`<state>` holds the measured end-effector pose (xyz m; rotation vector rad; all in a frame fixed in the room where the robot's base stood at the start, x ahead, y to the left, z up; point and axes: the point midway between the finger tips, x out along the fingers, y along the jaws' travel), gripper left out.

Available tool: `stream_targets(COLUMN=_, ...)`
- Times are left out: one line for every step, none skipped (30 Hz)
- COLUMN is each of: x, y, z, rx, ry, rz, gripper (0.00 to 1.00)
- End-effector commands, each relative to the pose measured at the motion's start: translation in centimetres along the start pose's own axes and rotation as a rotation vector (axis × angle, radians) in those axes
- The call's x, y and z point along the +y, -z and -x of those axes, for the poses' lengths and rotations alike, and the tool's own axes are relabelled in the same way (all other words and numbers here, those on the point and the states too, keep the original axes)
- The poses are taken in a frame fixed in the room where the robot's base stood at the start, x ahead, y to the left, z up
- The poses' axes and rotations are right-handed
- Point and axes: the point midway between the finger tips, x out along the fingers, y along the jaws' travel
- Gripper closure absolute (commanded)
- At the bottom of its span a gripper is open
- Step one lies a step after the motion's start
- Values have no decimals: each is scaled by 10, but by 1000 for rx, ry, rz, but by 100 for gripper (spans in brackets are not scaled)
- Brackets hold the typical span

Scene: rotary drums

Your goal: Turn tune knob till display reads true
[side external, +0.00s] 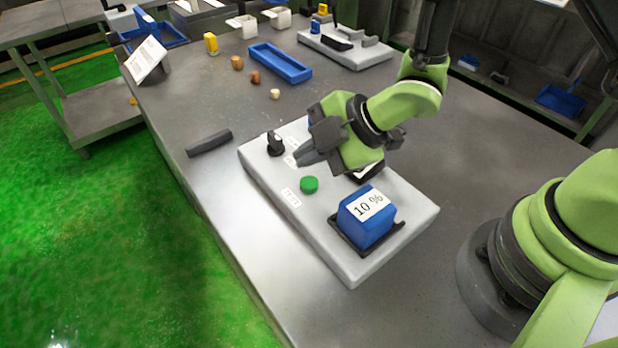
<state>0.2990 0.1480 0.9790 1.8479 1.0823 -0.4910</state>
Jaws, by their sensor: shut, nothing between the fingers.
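A grey panel (330,250) lies on the table. A black knob (276,146) stands at its far left end. A green round button or knob (309,184) sits near the middle of its left side. The small white labels beside them are too small to read, so I cannot tell which is the tune knob. A blue block (357,232) in a black holder at the near end bears a white label reading "10 %". My gripper (302,158) is shut and empty, over the panel between the black knob and the green one, apparently apart from both. It hides part of the panel behind.
A dark bar (209,143) lies left of the panel. Behind are a blue tray (280,63), several small yellow and brown pieces, and another grey panel (346,50). A white sign (146,60) stands at the left edge. The table's near left is clear.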

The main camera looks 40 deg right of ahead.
Motion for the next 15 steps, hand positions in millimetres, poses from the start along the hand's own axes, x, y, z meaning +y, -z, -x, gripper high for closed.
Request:
stream_targets(x=-3, y=-3, z=-4, rx=-1, ry=3, rz=-1, gripper=100)
stream_targets(x=-5, y=-4, z=-6, rx=-1, ry=2, rz=-1, gripper=100)
stream_targets(x=-6, y=-6, z=-9, rx=-1, ry=2, rz=-1, gripper=100)
stream_targets(x=-7, y=-7, z=-10, rx=0, ry=1, rz=-1, gripper=100)
stream_targets(x=-8, y=-8, z=-11, rx=-1, ry=1, rz=-2, gripper=100)
stream_targets(x=-9, y=-9, z=-13, rx=-1, ry=1, rz=-2, gripper=100)
stream_targets(x=-10, y=-10, z=-13, rx=-1, ry=1, rz=-1, gripper=100)
stream_targets(x=-10, y=-10, z=-14, rx=0, ry=0, rz=-1, gripper=100)
stream_targets(x=-11, y=-11, z=-15, rx=0, ry=-1, rz=0, gripper=100)
stream_targets(x=-11, y=-11, z=-15, rx=1, ry=-1, rz=0, gripper=100)
stream_targets(x=-11, y=-11, z=-15, rx=0, ry=-1, rz=0, gripper=100)
stream_targets(x=-11, y=-11, z=-15, rx=0, ry=-1, rz=0, gripper=100)
stream_targets(x=-11, y=-11, z=-15, rx=0, ry=-1, rz=0, gripper=100)
stream_targets(x=-11, y=-11, z=-15, rx=0, ry=-1, rz=0, gripper=100)
stream_targets(x=-11, y=-11, z=-15, rx=0, ry=-1, rz=0, gripper=100)
